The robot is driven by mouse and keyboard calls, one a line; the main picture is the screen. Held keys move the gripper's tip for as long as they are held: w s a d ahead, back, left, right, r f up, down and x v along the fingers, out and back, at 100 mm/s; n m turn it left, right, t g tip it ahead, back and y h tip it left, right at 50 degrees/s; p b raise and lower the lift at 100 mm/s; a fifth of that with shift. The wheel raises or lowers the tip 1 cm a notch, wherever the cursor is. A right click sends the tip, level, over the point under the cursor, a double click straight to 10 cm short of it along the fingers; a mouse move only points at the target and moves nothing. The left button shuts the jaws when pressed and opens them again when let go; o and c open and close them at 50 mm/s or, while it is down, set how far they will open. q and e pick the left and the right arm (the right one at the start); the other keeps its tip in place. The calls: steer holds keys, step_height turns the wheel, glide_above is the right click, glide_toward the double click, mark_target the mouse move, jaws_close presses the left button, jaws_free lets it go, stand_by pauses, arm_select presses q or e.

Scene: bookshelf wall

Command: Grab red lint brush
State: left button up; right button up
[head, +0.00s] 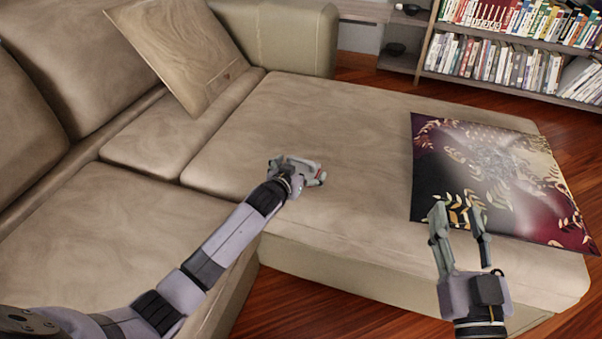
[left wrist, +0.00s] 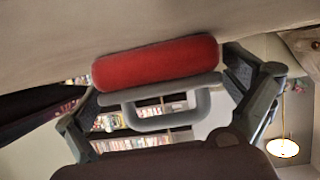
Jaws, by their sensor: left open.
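The red lint brush (left wrist: 155,64) has a red roller and a grey looped handle. In the left wrist view it lies across the space between the two fingers of my left gripper (left wrist: 162,78), close to the fingertips. My left gripper (head: 303,170) is open and low over the sofa seat in the head view. There the brush (head: 318,174) is mostly hidden by the gripper, with only a little red showing. I cannot tell whether the fingers touch it. My right gripper (head: 457,213) is open and empty, at the sofa's right front part.
The beige sofa (head: 250,125) fills most of the head view. A dark patterned cushion (head: 480,165) lies flat beyond my right gripper. A tan cushion (head: 180,50) leans at the back. A bookshelf (head: 490,62) stands at the far right. The seat around the left gripper is clear.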

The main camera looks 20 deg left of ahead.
arm_select(q)
steer(key=shift+w, duration=0.15)
steer(key=c, duration=1.1)
